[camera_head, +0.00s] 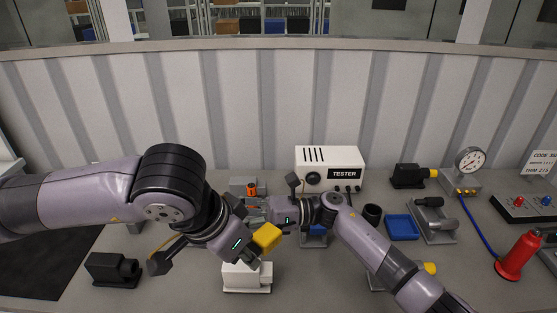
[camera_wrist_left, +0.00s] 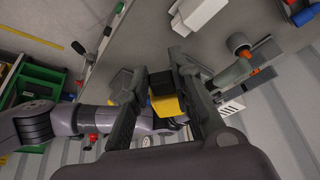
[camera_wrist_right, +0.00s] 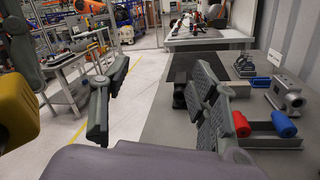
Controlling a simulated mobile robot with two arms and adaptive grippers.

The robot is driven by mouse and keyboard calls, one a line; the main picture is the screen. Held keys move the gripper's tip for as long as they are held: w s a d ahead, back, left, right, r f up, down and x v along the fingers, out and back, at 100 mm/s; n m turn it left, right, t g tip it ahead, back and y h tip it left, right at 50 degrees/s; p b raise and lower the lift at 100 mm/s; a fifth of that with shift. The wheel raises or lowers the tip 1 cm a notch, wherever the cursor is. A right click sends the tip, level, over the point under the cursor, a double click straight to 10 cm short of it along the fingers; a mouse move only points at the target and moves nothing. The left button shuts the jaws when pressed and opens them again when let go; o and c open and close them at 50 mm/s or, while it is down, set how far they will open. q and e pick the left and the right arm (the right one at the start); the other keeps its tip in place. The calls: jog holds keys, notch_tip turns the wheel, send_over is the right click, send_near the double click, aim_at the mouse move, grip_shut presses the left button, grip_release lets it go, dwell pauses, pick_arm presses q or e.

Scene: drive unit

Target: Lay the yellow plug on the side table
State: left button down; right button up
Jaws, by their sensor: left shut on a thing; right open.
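The yellow plug (camera_head: 267,237) is at the tip of my left gripper (camera_head: 255,247), above the workbench (camera_head: 190,290). In the left wrist view, the plug (camera_wrist_left: 167,105), yellow with a black end, sits between the fingers of my left gripper (camera_wrist_left: 168,85). My right gripper (camera_head: 262,213) is just behind the plug in the head view. In the right wrist view, my right gripper (camera_wrist_right: 155,95) has its fingers wide apart and empty. A yellow shape, likely the plug (camera_wrist_right: 15,105), shows at the left edge there. I cannot tell which surface is the side table.
A white housing (camera_head: 246,277) stands below my left gripper, with a black block (camera_head: 113,268) to its left. A tester box (camera_head: 330,168), blue tray (camera_head: 402,227), gauge (camera_head: 469,162) and red part (camera_head: 517,255) stand further right. A dark mat (camera_head: 45,262) lies at the left.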

notch_tip(320, 180, up, 7)
jog(key=n+g+h, duration=0.2)
jog(key=n, duration=0.1)
notch_tip(320, 180, up, 8)
jog(key=r+n+t+h, duration=0.1)
jog(key=n+t+h, duration=0.1)
jog(key=n+h, duration=0.95)
send_over(257, 232)
jog(key=w+d, duration=0.4)
jog(key=m+h, duration=0.2)
jog(key=h, duration=0.1)
pick_arm(q)
jog(key=shift+a, duration=0.1)
pick_arm(e)
jog(key=shift+y, duration=0.35)
jog(key=x, duration=1.1)
jog(key=shift+s+a+f, duration=0.2)
jog(key=shift+s+a, duration=0.1)
jog(key=shift+s, duration=0.1)
